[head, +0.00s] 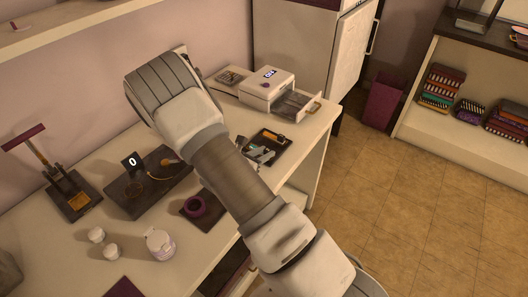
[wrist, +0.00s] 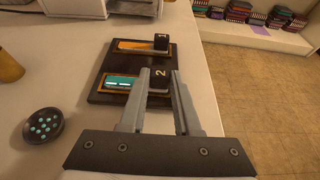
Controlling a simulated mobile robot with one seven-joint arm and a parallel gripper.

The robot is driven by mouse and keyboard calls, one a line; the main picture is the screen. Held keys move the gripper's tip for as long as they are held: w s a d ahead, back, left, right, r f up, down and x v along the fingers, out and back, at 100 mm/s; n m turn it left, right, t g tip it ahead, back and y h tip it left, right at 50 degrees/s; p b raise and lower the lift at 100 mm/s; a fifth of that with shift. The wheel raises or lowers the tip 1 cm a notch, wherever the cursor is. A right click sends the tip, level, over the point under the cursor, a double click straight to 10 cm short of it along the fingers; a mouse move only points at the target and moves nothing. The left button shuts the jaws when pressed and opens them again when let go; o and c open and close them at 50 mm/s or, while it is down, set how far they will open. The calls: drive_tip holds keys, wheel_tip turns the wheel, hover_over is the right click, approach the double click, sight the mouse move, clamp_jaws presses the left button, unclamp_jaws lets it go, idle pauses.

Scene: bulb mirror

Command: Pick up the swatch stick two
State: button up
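Swatch stick two (wrist: 122,83) lies on a dark tray (wrist: 97,98) in the wrist view. It has a teal and orange left part and a black end marked "2". My gripper (wrist: 161,73) is open and empty, its fingertips at either side of that black end as seen from the wrist. I cannot tell whether they touch it. A second stick (wrist: 135,45), orange with a black end, lies farther back on the same tray. In the head view the tray (head: 284,142) is partly hidden by my arm and gripper.
A white machine (head: 268,84) with an open drawer stands behind the tray. A small dark round dish (wrist: 43,126) with teal dots sits to the left in the wrist view. The table's edge is close to the tray's right, with tiled floor (wrist: 240,85) beyond.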

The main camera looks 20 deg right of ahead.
clamp_jaws()
drive_tip(key=shift+r, duration=0.1)
